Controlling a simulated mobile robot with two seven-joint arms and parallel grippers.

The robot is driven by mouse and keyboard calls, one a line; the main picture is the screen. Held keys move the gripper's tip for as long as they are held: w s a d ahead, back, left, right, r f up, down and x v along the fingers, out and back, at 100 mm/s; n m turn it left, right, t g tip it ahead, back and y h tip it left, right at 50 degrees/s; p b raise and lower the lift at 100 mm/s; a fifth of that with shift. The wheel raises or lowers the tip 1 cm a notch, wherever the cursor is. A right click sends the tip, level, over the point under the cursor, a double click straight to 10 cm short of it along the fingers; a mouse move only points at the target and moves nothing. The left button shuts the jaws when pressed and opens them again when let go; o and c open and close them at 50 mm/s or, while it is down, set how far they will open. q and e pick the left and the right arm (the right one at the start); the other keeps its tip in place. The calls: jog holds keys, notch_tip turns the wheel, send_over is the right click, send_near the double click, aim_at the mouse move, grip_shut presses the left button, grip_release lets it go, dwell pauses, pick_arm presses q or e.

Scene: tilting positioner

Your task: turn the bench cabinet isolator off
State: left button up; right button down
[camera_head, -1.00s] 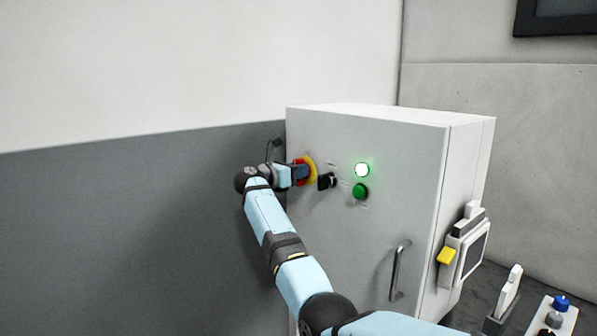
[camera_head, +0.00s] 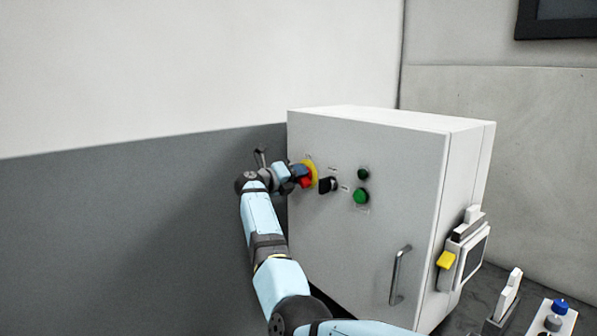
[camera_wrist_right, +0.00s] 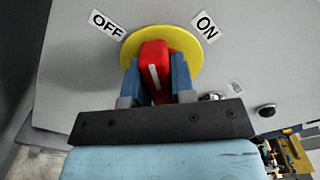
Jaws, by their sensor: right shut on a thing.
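The grey bench cabinet (camera_head: 345,235) stands against the wall. Its isolator has a red handle (camera_wrist_right: 152,52) with a white line, on a yellow disc (camera_wrist_right: 190,42); both also show in the head view at the cabinet's left. My right gripper (camera_wrist_right: 155,78) is shut on the red handle, one finger on each side. In the right wrist view the OFF label (camera_wrist_right: 107,23) is at upper left and the ON label (camera_wrist_right: 205,25) at upper right. The white line leans slightly left, between the labels. The upper lamp (camera_head: 363,174) is dark. My left gripper is not in view.
A black selector knob (camera_head: 328,185) and a green button (camera_head: 361,196) sit right of the isolator. A bar handle (camera_head: 400,275) is lower on the door. A yellow-levered box (camera_head: 467,250) hangs on the cabinet's right side.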

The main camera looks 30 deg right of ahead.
jog(key=n+p, duration=0.2)
jog(key=n, duration=0.2)
jog(key=shift+f+n+p, duration=0.25)
jog(key=shift+n+p, duration=0.6)
jog(key=shift+n, duration=0.75)
jog(key=c, duration=1)
grip_release()
jog(key=shift+o, duration=0.2)
jog(key=s+a+b, duration=0.1)
jog(key=a+b, duration=0.2)
jog(key=a, duration=1.1)
jog(key=shift+d, duration=0.1)
